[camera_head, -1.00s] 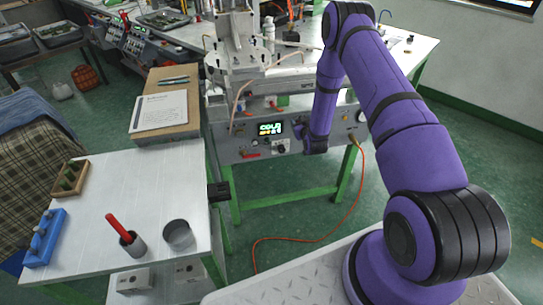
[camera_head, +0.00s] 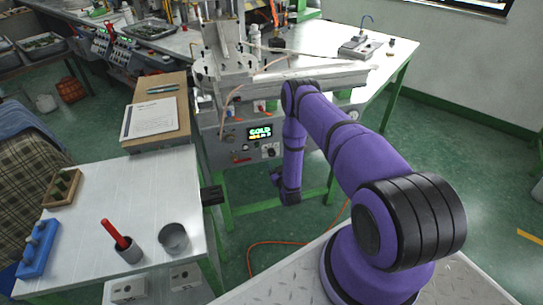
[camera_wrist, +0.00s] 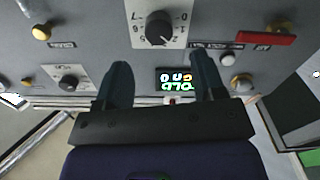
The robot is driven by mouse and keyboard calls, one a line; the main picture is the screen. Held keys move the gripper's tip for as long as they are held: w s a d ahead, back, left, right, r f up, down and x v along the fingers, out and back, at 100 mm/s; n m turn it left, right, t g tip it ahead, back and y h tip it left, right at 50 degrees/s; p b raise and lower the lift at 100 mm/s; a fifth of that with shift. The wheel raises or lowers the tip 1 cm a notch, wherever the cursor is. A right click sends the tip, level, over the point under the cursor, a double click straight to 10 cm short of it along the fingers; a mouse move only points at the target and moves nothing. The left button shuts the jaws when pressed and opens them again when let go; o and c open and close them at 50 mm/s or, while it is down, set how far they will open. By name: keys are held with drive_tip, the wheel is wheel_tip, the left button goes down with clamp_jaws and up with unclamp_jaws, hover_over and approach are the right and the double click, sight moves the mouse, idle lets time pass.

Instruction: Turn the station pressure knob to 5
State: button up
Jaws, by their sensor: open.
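The control panel of the station carries a black round knob (camera_wrist: 158,28) on a white numbered dial plate, which also shows in the head view (camera_head: 268,151), below the lit display. A smaller black knob (camera_wrist: 69,83) on a white plate sits to the left in the wrist view. The labels are too blurred to tell which is the pressure knob, and the pointer setting is unclear. My gripper (camera_wrist: 163,70) is open and empty, its fingers apart in front of the panel, with the display between them. The numbered knob lies beyond the fingertips, apart from them.
The lit display (camera_wrist: 176,80) appears upside down in the wrist view. A white side table (camera_head: 135,195) with a red-handled tool in a cup stands left. An orange hose lies on the floor.

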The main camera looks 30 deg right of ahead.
sight(272, 154)
drive_tip(key=x, duration=0.7)
drive_tip(key=c, duration=0.9)
